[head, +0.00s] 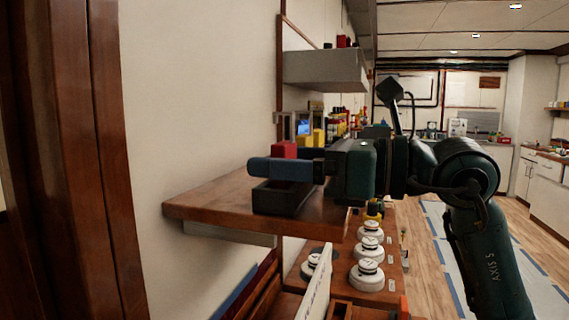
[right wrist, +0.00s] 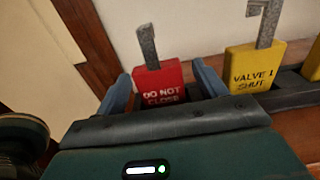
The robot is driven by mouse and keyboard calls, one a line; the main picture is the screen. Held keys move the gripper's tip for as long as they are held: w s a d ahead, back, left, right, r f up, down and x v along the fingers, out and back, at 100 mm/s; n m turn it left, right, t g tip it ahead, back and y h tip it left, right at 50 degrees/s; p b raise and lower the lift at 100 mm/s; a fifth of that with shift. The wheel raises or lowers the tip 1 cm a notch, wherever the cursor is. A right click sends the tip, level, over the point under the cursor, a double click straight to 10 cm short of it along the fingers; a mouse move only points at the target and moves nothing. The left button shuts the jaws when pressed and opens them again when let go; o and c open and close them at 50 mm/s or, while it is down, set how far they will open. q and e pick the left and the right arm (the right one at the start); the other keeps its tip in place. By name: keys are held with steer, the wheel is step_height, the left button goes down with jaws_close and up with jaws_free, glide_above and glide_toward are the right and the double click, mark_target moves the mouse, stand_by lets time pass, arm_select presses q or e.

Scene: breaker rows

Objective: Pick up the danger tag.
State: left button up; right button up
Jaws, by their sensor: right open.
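The danger tag (right wrist: 160,84) is a red block lettered DO NOT CLOSE, with a grey metal strip rising from its top. In the head view its red top (head: 284,149) shows above my right gripper's finger. My right gripper (head: 288,168) is open. In the right wrist view its two blue fingers (right wrist: 162,76) stand on either side of the red tag, with small gaps visible. The tag's lower edge is hidden behind the gripper body. My left gripper is not in view.
A yellow tag (right wrist: 254,68) lettered VALVE 1 SHUT stands right of the red tag, with another yellow tag (right wrist: 313,62) beyond. A black tray (head: 280,198) sits on the wooden shelf (head: 205,205). The wall is close behind. White round knobs (head: 368,275) are below.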

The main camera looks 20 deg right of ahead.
steer(key=shift+c, duration=0.2)
steer(key=c, duration=1)
